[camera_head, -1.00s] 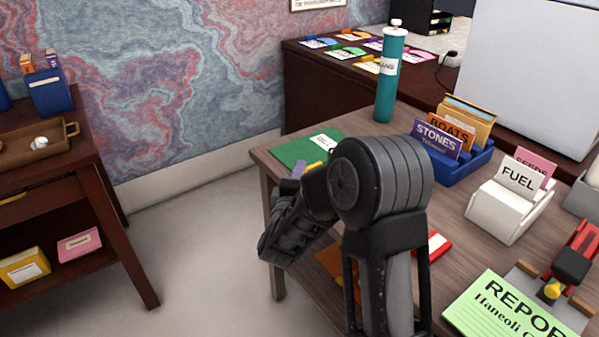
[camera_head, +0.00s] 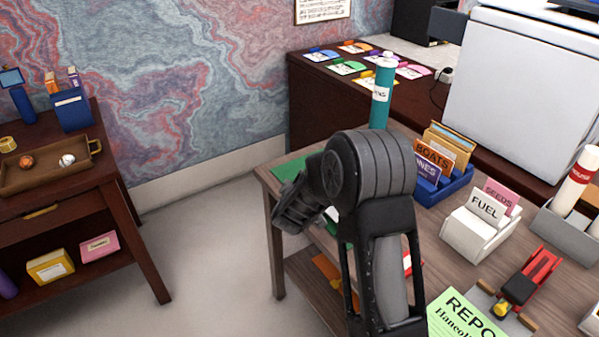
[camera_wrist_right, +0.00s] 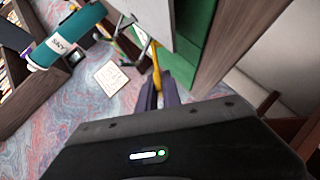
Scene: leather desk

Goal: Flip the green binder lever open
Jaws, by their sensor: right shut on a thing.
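The green binder (camera_head: 288,174) lies at the far left end of the wooden desk, mostly hidden behind my right arm. In the right wrist view, its green cover (camera_wrist_right: 200,30) shows at the top, with a pale panel beside it and thin metal arch parts (camera_wrist_right: 127,40) to the left. My right gripper (camera_wrist_right: 157,88) has its dark purple fingers around a narrow yellow piece (camera_wrist_right: 156,68) next to these metal parts; it looks like the binder's lever. My left gripper is in neither view.
A teal tube (camera_head: 381,100) stands behind the binder. A blue card holder (camera_head: 440,182), a white card holder (camera_head: 474,228) and a red stapler-like tool (camera_head: 525,282) stand to the right. A side table (camera_head: 120,210) is at the left, with clear floor between.

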